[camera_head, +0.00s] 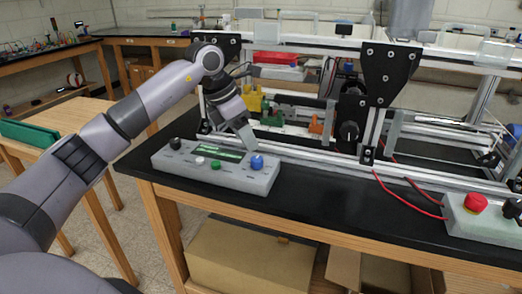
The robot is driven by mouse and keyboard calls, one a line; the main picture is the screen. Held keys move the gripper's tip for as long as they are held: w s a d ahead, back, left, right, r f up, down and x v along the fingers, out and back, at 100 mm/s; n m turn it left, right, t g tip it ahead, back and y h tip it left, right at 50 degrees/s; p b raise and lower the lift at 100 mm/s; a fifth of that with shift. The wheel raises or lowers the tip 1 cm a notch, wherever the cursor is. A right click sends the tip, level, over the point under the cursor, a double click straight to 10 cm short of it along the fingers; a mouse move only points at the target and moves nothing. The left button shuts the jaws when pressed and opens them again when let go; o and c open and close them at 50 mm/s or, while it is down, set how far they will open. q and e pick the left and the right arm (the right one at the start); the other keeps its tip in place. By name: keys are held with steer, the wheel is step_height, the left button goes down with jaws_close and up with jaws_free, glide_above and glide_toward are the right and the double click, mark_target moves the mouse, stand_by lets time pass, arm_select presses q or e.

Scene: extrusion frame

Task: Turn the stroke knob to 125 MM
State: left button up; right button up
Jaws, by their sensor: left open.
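A grey control box (212,168) sits on the black bench top near its left front edge. It has a black knob (175,143) at its left end, a blue knob (257,162) at its right end, and a green display (217,149). A white button and a green button lie between them. I cannot read the labels or the display, so which knob sets the stroke is unclear. My left gripper (247,140) points down just above the blue knob, open; whether it touches the knob is hard to tell. My right gripper is not in view.
An aluminium extrusion frame (340,163) with black brackets (378,75) stands behind the box. A second grey box with a red button (474,203) stands at the right, with red cables leading to it. The bench front between the boxes is clear.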

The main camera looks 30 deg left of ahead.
mark_target(256, 158)
arm_select(q)
steer(key=x, duration=0.6)
steer(key=shift+w+d+f+p, duration=0.1)
steer(key=shift+d+f+p, duration=0.15)
steer(key=shift+f+p, duration=0.1)
steer(key=c, duration=1.1)
